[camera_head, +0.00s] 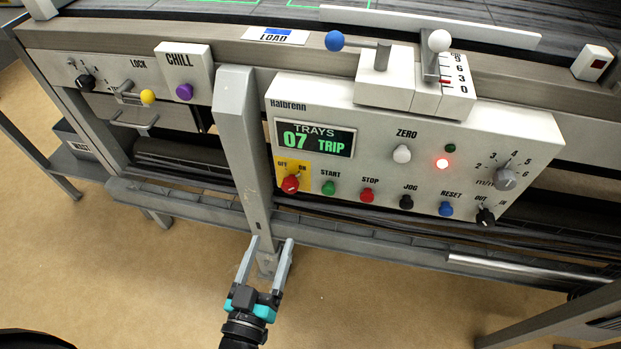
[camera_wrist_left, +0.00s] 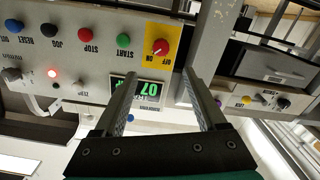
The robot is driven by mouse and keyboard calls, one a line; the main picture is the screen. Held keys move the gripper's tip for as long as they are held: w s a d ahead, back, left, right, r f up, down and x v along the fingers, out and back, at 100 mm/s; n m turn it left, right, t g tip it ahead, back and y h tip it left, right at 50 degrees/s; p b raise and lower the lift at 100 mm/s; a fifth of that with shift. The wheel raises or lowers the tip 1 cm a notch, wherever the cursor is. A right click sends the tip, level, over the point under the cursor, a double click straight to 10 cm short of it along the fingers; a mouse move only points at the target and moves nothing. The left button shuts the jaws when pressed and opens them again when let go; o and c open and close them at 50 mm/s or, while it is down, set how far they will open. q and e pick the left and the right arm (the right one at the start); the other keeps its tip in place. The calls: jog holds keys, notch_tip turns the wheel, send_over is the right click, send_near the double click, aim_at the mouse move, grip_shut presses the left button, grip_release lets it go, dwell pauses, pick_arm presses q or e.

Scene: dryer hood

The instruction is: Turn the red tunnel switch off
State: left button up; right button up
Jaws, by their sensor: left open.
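The red switch (camera_head: 290,184) is a round knob on a yellow plate (camera_head: 307,172) marked OFF at left and ON at right, on the lower left of the grey control panel (camera_head: 400,125). Its pointer looks turned toward ON, though it is small. In the left wrist view the red switch (camera_wrist_left: 160,47) shows upside down, ahead of the fingers. My left gripper (camera_head: 272,242) is open and empty, below and slightly left of the switch in the head view, apart from it. Its fingers (camera_wrist_left: 158,82) frame the panel in the wrist view. My right gripper is out of view.
A grey post (camera_head: 241,135) stands just left of the panel. Green START (camera_head: 328,188) and red STOP (camera_head: 367,195) buttons sit right of the switch. A display (camera_head: 315,138) above reads 07 TRIP. A frame rail (camera_head: 180,198) runs below. Floor below is clear.

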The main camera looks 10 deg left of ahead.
aim_at(288, 189)
pick_arm(q)
jog(key=w+b, duration=0.3)
jog(key=w, duration=1)
jog(key=shift+w, duration=0.4)
jog(key=shift+w+d+b, duration=0.1)
jog(key=shift+w+b, duration=0.25)
jog(key=shift+w, duration=0.15)
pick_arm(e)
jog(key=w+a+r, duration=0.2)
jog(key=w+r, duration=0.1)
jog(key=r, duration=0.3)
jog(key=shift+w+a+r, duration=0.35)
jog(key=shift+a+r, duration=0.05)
pick_arm(q)
jog(key=shift+c, duration=0.3)
grip_shut()
